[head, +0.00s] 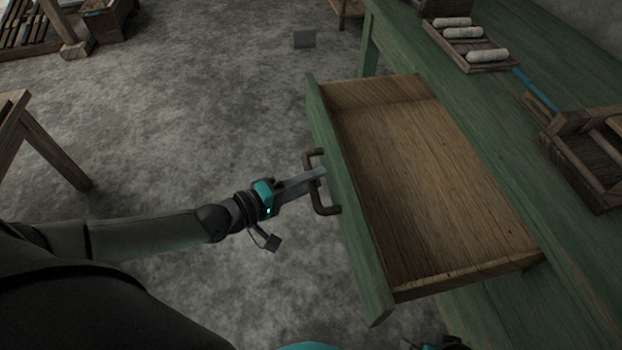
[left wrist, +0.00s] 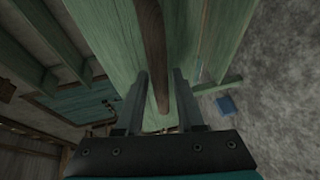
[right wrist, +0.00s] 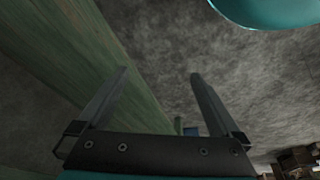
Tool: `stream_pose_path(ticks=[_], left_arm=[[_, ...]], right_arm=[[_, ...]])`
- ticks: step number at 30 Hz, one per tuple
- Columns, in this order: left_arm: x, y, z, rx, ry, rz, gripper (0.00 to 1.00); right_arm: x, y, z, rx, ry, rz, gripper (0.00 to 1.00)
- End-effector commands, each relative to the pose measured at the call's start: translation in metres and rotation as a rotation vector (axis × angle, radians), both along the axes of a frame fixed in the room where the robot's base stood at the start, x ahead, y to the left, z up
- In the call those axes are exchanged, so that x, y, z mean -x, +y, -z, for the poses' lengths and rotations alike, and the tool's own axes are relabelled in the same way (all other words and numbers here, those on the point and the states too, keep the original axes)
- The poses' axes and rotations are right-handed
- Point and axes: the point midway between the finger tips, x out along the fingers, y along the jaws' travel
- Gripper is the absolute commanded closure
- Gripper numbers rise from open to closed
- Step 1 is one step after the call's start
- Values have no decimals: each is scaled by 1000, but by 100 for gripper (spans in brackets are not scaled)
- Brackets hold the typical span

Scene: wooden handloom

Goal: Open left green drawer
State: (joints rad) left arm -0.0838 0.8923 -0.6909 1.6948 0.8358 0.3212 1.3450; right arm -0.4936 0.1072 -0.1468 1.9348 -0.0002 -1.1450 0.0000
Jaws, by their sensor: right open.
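The left green drawer (head: 345,200) is pulled far out of the green table. Its bare wooden inside is empty. A dark brown bar handle (head: 326,209) sits on its front; it also shows in the left wrist view (left wrist: 154,45). My left gripper (head: 322,173) is at this handle, its fingers drawn in on both sides of the bar. My right gripper (right wrist: 160,85) is open and empty beside a green table part (right wrist: 110,60); in the head view only a bit of it may show at the bottom edge.
The green table top (head: 480,110) carries a rack with white rolls (head: 465,33) and a wooden frame (head: 590,160) at the right. A wooden stand (head: 40,145) is at the left. Grey floor (head: 180,120) in front of the drawer is clear.

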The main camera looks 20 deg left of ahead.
Motion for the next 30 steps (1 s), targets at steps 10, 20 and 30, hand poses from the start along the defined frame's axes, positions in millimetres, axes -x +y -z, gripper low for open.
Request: stream_pose_path(ticks=[10,20,30], left_arm=[[0,0,0,-1,1,0,48],[8,5,-1,-2,4,1,48],[52,31,-12,-2,6,1,48]], right_arm=[[0,0,0,0,1,1,0],[2,-1,1,2,5,0,0],[23,-6,38,13,66,-2,0]])
